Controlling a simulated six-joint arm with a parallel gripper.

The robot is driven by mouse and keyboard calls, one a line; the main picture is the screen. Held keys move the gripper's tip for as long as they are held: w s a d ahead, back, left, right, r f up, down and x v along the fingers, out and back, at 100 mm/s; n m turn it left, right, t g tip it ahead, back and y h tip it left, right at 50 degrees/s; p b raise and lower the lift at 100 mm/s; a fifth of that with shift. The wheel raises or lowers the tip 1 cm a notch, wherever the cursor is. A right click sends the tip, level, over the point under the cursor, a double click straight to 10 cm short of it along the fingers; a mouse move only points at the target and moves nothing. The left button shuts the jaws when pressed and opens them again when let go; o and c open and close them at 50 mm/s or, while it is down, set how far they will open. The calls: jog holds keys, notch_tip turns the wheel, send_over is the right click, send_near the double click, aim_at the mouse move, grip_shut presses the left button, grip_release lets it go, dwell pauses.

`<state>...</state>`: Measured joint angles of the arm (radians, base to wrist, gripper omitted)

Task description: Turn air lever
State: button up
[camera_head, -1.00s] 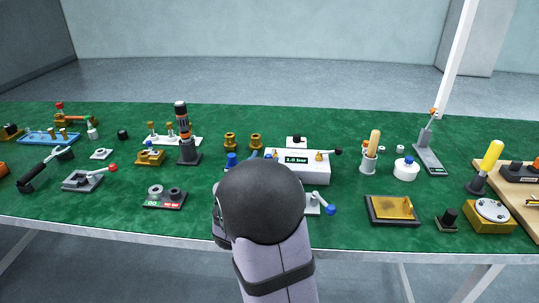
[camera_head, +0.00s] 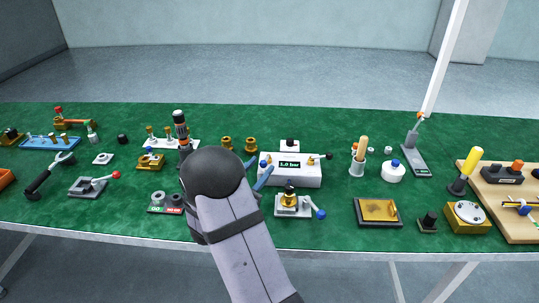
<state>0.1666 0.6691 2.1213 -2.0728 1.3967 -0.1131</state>
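A white box (camera_head: 277,175) with a small display (camera_head: 289,164), which seems to read 1.0 bar, stands mid-table. A lever with a black knob (camera_head: 329,156) sticks out to the right from a brass fitting (camera_head: 310,161) on its top. I take this to be the air lever. My gripper (camera_head: 257,171) is at the box's left end, well left of the lever. Its two blue fingers show apart, with nothing seen between them. My dark wrist hides the rest of the gripper, and I cannot tell whether a finger touches the box.
A fixture (camera_head: 283,212) with a brass part and a blue-knobbed lever (camera_head: 320,213) stands in front of the box. A black and orange tool (camera_head: 181,130) stands upright to the left. Green table shows right of the lever.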

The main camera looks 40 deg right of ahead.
jog(key=shift+p+x, duration=0.45)
jog(key=shift+x, duration=3)
grip_shut()
